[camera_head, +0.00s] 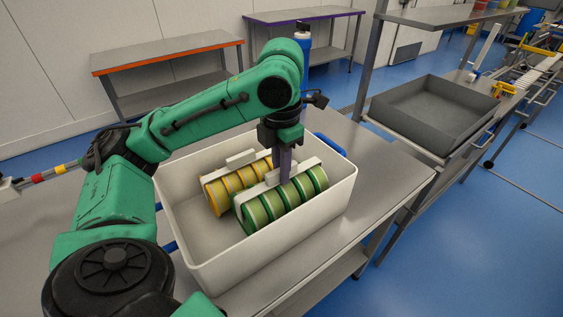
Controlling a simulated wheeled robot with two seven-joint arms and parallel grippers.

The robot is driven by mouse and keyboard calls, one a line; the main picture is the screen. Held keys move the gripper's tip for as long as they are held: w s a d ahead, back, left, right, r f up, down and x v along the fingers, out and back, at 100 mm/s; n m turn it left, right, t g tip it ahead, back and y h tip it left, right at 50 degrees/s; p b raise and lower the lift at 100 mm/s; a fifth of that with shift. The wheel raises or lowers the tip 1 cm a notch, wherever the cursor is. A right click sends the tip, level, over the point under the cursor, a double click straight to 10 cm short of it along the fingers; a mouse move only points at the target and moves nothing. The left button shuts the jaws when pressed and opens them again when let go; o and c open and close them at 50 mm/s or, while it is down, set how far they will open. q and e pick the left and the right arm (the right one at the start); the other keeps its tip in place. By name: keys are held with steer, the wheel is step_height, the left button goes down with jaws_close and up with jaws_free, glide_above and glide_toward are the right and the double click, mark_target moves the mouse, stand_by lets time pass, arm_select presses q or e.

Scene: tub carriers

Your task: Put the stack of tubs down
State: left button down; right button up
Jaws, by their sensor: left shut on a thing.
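A stack of green-lidded tubs (283,203) lies on its side in a light carrier with a white handle bar. My left gripper (283,172) points down and is shut on the handle of this carrier. The stack is inside the white bin (262,254), towards its right side. I cannot tell whether it touches the bin floor. A second stack of tubs, yellow (238,188), lies beside it to the left in a similar carrier. My right gripper is not in view.
The white bin with blue handles stands on a steel table (385,170). The left part of the bin floor is bare. A grey tray (430,112) sits on a bench at the right. An orange-edged table (165,55) and a purple-edged table (305,14) stand at the back.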

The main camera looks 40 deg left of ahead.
arm_select(q)
step_height(320, 180, down, 3)
steer(key=shift+r+b, duration=0.1)
steer(key=shift+b, duration=0.5)
steer(key=shift+f, duration=0.35)
steer(key=c, duration=0.8)
jaws_free()
steer(key=shift+s+d, duration=0.1)
steer(key=shift+c, duration=0.2)
step_height(320, 180, up, 12)
steer(key=p, duration=0.7)
steer(key=shift+r+p, duration=0.2)
steer(key=shift+p, duration=0.15)
steer(key=shift+f, duration=0.15)
